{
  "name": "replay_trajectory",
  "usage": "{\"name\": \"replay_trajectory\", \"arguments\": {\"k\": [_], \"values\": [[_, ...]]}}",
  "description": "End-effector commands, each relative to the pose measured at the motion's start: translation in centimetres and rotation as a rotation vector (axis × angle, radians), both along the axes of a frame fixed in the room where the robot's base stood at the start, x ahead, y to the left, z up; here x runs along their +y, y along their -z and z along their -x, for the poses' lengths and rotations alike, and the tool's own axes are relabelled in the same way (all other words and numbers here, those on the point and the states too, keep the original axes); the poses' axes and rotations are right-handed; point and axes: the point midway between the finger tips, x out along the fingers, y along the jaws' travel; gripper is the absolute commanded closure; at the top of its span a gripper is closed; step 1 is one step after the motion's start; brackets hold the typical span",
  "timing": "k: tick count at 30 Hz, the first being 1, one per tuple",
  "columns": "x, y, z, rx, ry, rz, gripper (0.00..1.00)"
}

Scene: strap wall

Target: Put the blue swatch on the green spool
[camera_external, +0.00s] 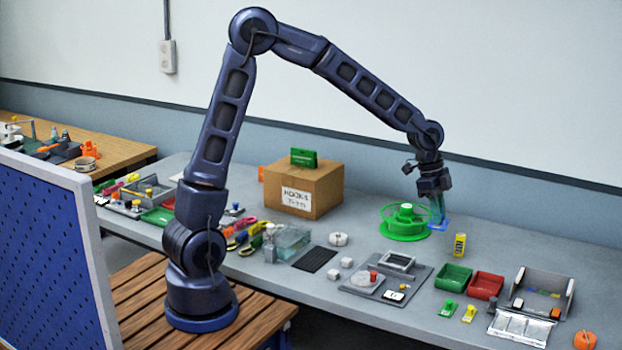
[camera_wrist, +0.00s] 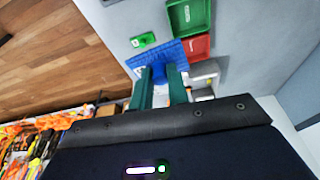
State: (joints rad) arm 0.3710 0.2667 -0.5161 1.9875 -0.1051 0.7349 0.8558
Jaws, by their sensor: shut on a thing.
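The blue swatch (camera_external: 439,226) is pinched in my gripper (camera_external: 437,216), which is shut on it, just right of the green spool. In the wrist view the swatch (camera_wrist: 158,55) shows as a flat textured blue piece between and beyond the teal fingertips (camera_wrist: 160,71). The green spool (camera_external: 402,229) stands on the table with a wide round base and a raised hub. The swatch is close to the spool's right rim; I cannot tell whether they touch or how high the swatch hangs. The spool does not show in the wrist view.
A cardboard box (camera_external: 303,190) is to the left of the spool. A green bin (camera_external: 453,277) and a red bin (camera_external: 486,286) lie in front. The table behind the spool looks clear.

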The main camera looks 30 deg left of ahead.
Motion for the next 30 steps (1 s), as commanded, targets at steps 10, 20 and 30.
{"name": "replay_trajectory", "arguments": {"k": [10,20,30], "values": [[6.1,-2.6,-14.1,0.011,-0.270,0.003,1.00],[14.5,-5.5,-25.3,0.006,-0.506,0.000,1.00],[21.0,-7.6,-31.2,-0.006,-0.650,-0.006,1.00]]}}
